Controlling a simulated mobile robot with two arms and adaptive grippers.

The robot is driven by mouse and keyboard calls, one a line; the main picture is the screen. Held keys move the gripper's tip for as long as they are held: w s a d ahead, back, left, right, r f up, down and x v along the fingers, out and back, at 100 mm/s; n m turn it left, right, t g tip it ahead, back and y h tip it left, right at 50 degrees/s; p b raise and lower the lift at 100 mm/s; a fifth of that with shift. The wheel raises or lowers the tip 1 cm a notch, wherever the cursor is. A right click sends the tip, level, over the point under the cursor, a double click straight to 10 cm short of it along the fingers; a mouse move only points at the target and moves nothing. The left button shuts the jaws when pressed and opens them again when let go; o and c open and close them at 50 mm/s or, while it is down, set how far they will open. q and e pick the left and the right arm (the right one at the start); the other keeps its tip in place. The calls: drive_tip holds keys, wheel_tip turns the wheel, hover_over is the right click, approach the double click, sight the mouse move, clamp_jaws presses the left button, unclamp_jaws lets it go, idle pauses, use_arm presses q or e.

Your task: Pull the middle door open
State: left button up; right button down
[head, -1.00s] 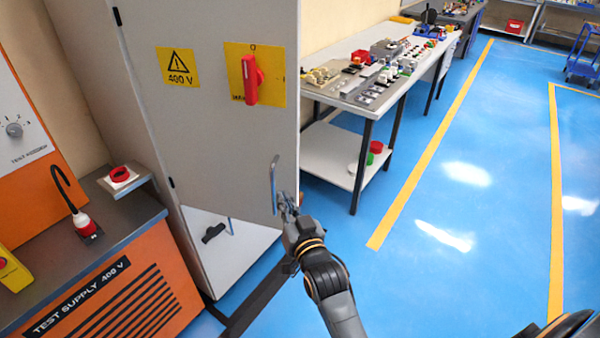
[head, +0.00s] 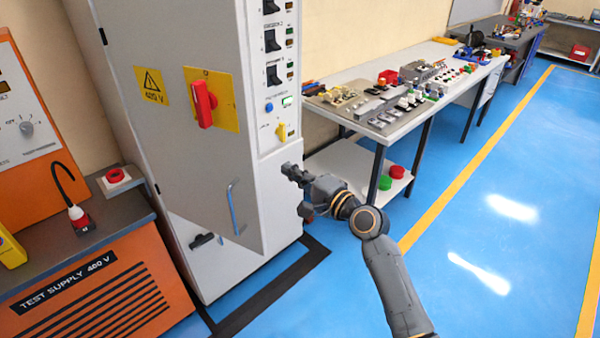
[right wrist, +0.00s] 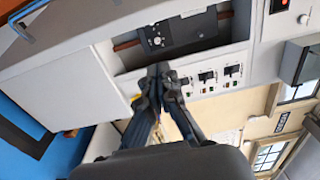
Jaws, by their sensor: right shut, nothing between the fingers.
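The middle door (head: 170,130) is light grey, hinged on its left side, and stands partly open, swung out from the cabinet. It carries a yellow 400 V sign, a red rotary switch (head: 204,104) on a yellow plate and a bar handle (head: 232,207) near its free edge. My right gripper (head: 287,171) is shut and empty, right of the handle and apart from it, in front of the cabinet's right column. In the right wrist view, the shut fingertips (right wrist: 160,70) show before the opening; the handle (right wrist: 28,14) is at top left. My left gripper is not in view.
The cabinet's right column (head: 277,130) holds black switches, a blue button and a yellow knob. A black device (right wrist: 178,36) sits inside the opening. An orange test supply bench (head: 95,275) stands left, a white worktable (head: 345,120) right. Blue floor at right is clear.

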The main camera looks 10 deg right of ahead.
use_arm(q)
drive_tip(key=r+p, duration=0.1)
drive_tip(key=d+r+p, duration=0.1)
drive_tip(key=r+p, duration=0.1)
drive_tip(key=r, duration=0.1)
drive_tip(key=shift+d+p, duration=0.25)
drive_tip(key=shift+p, duration=0.1)
use_arm(e)
drive_tip(key=w+a, duration=0.2)
drive_tip(key=a, duration=0.3)
drive_tip(key=shift+a, duration=0.35)
drive_tip(key=shift+w+f, duration=0.1)
